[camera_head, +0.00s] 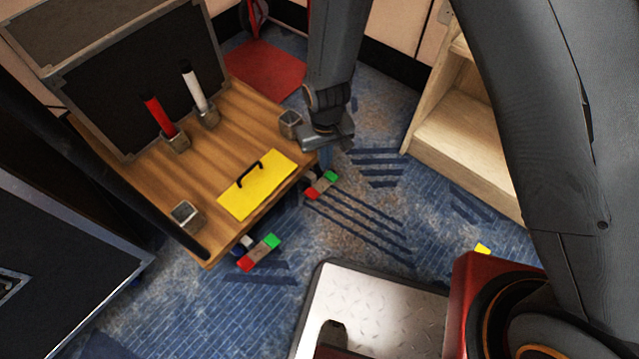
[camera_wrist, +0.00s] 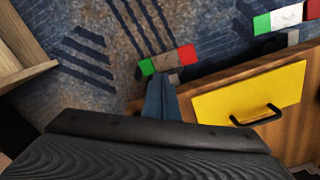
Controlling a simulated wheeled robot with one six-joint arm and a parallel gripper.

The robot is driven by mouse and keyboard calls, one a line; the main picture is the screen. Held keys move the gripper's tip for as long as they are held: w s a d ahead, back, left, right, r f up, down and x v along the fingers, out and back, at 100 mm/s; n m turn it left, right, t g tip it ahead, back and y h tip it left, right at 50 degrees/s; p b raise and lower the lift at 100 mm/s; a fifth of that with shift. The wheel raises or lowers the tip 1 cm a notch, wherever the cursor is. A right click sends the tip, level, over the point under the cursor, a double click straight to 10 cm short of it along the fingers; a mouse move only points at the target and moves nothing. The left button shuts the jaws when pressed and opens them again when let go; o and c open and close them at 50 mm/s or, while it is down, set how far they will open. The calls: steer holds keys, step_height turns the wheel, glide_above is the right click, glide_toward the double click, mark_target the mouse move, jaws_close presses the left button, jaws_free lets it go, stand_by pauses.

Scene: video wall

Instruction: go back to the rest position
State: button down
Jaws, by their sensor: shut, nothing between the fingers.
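My gripper (camera_head: 325,160) hangs just off the right edge of the wooden table in the head view, pointing down. In the wrist view its blue-grey fingers (camera_wrist: 161,98) are together with nothing visible between them. They overlap the picture near the table's corner and a red, grey and green bar. I cannot tell the exact height of the gripper.
The wooden table (camera_head: 222,117) bears a yellow panel (camera_head: 262,188) with a black handle, a red stick (camera_head: 158,113) and a white stick (camera_head: 194,88) in metal holders. A wooden shelf (camera_head: 465,150) stands right. Blue patterned carpet (camera_head: 375,205) lies between.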

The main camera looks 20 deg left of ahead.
stand_by(0.4)
steer(key=s+d+r, duration=0.1)
steer(key=s+r, duration=0.1)
steer(key=r, duration=0.9)
steer(key=s+d+r, duration=0.1)
steer(key=d+r, duration=0.1)
steer(key=r, duration=0.9)
steer(key=s+d+r+m+y, duration=0.1)
steer(key=s+d+r, duration=0.3)
steer(key=s+r, duration=0.35)
steer(key=s+d+r+y, duration=0.1)
steer(key=s+d+r, duration=0.45)
steer(key=r, duration=0.25)
steer(key=d+r+m+p, duration=0.2)
steer(key=d+r+p, duration=0.4)
steer(key=r+p, duration=0.3)
steer(key=d+r+m+h+p, duration=0.1)
steer(key=d+r+p, duration=0.6)
steer(key=p, duration=0.9)
steer(key=d+r+m+h+p, duration=0.1)
steer(key=d+r+m+p, duration=0.2)
steer(key=r+p, duration=1)
steer(key=d, duration=0.3)
steer(key=shift+d+m+p, duration=0.3)
steer(key=shift+d, duration=0.1)
steer(key=shift+a, duration=0.15)
